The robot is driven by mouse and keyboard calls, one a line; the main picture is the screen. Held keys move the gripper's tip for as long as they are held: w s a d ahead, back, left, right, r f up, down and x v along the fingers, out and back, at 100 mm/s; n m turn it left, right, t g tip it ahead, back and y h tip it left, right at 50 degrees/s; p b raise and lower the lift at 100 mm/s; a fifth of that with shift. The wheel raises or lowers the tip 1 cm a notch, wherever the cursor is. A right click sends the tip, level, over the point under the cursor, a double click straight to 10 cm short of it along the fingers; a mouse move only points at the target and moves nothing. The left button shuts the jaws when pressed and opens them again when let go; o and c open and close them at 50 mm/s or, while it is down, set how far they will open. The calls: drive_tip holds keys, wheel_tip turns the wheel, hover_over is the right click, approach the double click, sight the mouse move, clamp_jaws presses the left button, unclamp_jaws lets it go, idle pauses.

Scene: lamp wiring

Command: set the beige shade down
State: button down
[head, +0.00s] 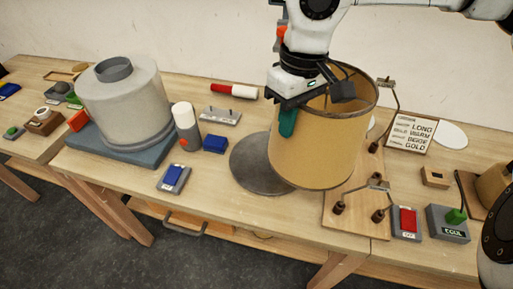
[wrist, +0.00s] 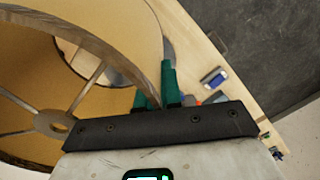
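The beige shade (head: 312,150) is an open-topped drum with a dark rim and spokes, roughly upright. My gripper (head: 287,122) is at its upper left rim, with a green finger outside the wall. In the wrist view my gripper (wrist: 155,92) has the shade's wall (wrist: 148,50) running between its two green fingers, and it looks shut on it. The shade's lower edge overlaps the grey round plate (head: 254,168) and the wooden board (head: 344,218). I cannot tell whether it touches either.
A large grey drum (head: 125,105) stands on a blue-grey base at left. At right are a word card (head: 408,131), a red-topped block (head: 407,222) and a green-knobbed box (head: 448,224). Bare table shows at front left of the plate.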

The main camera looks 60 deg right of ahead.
drive_tip(key=w+d+f+p, duration=0.1)
drive_tip(key=w+f+p, duration=0.2)
drive_tip(key=w+f, duration=0.9)
drive_tip(key=shift+w+d+f, duration=0.15)
drive_tip(key=shift+w+d, duration=0.05)
drive_tip(key=shift+d, duration=0.1)
drive_tip(key=shift+f, duration=0.2)
drive_tip(key=c, duration=1.3)
unclamp_jaws()
drive_tip(key=shift+r, duration=0.15)
